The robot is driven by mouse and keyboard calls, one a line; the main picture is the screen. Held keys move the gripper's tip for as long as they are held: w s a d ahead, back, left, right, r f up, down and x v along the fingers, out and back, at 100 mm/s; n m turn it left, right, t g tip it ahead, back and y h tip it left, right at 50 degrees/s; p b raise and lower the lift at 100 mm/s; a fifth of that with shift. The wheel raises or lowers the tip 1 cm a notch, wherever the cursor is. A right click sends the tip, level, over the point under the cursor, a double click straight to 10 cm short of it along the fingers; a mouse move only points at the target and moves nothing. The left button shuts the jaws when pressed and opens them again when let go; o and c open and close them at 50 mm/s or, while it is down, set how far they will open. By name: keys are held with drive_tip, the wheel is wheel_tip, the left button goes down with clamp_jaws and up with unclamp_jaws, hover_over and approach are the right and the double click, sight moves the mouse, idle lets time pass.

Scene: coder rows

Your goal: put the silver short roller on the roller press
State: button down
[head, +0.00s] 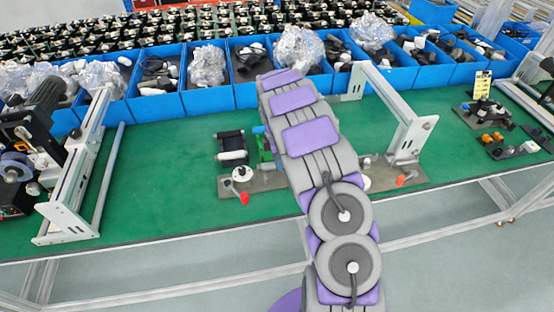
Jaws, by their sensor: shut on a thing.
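My arm rises through the middle of the picture and hides its own far end. My gripper is not visible behind it. A flat metal fixture with red-tipped levers, which looks like the roller press (262,184), lies on the green table and shows on both sides of my arm; its middle is hidden. A black piece with a white roller (232,155) sits at its left part, beside green and blue parts close to my arm. I cannot make out the silver short roller for certain.
Blue bins (207,97) with bagged parts line the back of the green table (160,170). A metal frame (75,200) and a long grey bar (108,178) stand at left. Another metal frame (408,125) stands right of my arm. Small parts (490,115) lie at far right.

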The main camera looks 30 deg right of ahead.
drive_tip(key=shift+d, duration=0.1)
drive_tip(key=shift+d, duration=0.1)
drive_tip(key=shift+s+d, duration=0.1)
drive_tip(key=shift+d, duration=0.05)
drive_tip(key=shift+a+r+p, duration=0.1)
drive_tip(key=shift+a+p, duration=0.55)
drive_tip(key=shift+p, duration=0.55)
idle(0.6)
idle(0.5)
drive_tip(key=shift+d+f, duration=0.15)
drive_tip(key=shift+f, duration=0.7)
drive_tip(key=shift+f+p, duration=0.85)
drive_tip(key=shift+f, duration=0.05)
idle(0.7)
drive_tip(key=c, duration=0.8)
unclamp_jaws()
